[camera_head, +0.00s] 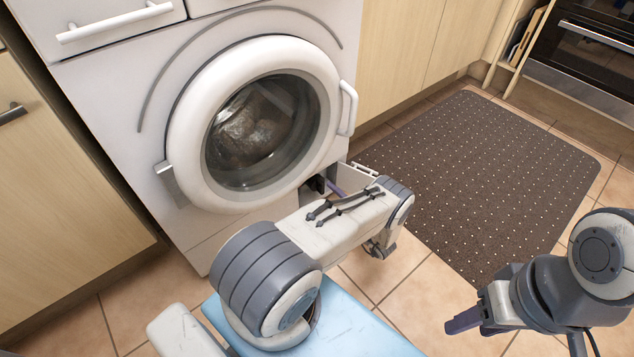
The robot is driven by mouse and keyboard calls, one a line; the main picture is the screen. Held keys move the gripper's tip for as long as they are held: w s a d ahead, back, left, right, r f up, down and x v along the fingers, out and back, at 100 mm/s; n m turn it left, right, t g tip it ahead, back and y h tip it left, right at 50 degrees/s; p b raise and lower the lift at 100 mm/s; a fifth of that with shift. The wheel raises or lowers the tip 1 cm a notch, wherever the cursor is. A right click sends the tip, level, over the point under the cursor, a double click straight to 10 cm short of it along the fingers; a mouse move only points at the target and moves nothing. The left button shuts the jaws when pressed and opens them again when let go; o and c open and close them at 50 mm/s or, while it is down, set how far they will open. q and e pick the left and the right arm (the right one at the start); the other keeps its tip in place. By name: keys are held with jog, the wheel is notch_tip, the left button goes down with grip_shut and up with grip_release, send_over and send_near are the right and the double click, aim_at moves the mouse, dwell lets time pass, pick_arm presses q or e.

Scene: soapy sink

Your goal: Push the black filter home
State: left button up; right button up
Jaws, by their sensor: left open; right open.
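The black filter (317,184) shows as a small dark shape in the opening at the washing machine's lower right, below the door. It is partly hidden by my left forearm, and I cannot tell how far in it sits. My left gripper (336,188) is mostly hidden behind that forearm. One purple finger shows just right of the filter, close to it; contact cannot be made out. That gripper is open. My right gripper (463,321) is open and empty, above the tiled floor at the lower right, well away from the machine.
The white washing machine (110,130) has its round door (187,160) shut. A white flap (362,172) stands out beside the filter opening. A dotted brown mat (490,170) lies on the tiles to the right.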

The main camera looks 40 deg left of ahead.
aim_at(318, 185)
pick_arm(q)
jog(key=a+b, duration=0.1)
jog(key=a, duration=0.1)
jog(key=w+a+b, duration=0.1)
jog(key=a, duration=0.2)
jog(key=a+b, duration=0.1)
jog(key=a, duration=0.1)
jog(key=shift+w+a+f, duration=0.1)
jog(key=shift+w+a, duration=0.2)
jog(key=shift+a, duration=0.4)
